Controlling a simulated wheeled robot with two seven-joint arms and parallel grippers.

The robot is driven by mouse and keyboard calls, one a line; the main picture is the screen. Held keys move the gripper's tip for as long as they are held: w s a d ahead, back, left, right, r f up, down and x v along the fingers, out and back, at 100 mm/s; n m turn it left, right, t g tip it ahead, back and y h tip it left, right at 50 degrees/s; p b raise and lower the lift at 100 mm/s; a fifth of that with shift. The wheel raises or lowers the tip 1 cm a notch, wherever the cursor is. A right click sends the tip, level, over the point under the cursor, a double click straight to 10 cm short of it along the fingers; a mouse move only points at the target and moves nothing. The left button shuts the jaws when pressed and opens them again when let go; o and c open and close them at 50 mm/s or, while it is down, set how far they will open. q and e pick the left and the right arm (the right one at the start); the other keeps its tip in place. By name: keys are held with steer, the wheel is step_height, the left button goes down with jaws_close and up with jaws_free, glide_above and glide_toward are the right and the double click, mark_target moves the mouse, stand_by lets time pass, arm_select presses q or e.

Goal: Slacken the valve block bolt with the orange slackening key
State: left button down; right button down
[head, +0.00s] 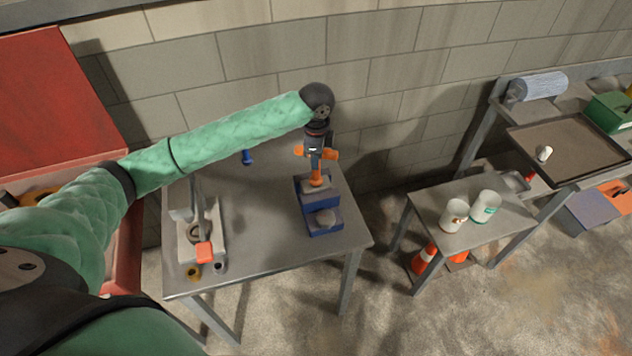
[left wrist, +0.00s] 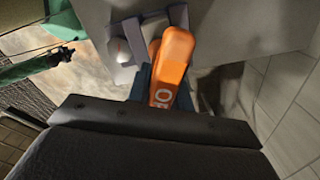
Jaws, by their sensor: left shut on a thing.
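My left gripper (head: 315,160) is shut on the orange key, above the blue block on the table. Orange shows on both sides of the fingers, and the lower orange part of the key (head: 316,179) points down at the block's rear top. In the left wrist view the orange key (left wrist: 172,65) carries pale lettering and stands between the dark fingers. The blue block (head: 326,228), probably the valve block, has a grey rounded top part at its front (head: 326,217). The bolt is hidden, so I cannot tell whether the key is seated on it.
A grey fixture (head: 214,222) with a red-orange end (head: 203,252) stands left on the grey table (head: 265,260). A blue item (head: 247,157) lies behind. Two white cups (head: 453,215) (head: 485,206) stand on a side table. A green sleeve with a dark end (left wrist: 62,54), possibly my right arm, shows.

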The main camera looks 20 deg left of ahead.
arm_select(q)
steer(key=m, duration=0.3)
steer(key=shift+m, duration=0.4)
steer(key=m, duration=0.4)
steer(key=shift+r+m, duration=0.15)
steer(key=shift+m, duration=0.25)
steer(key=m, duration=0.4)
steer(key=shift+m, duration=0.3)
steer(key=m, duration=0.4)
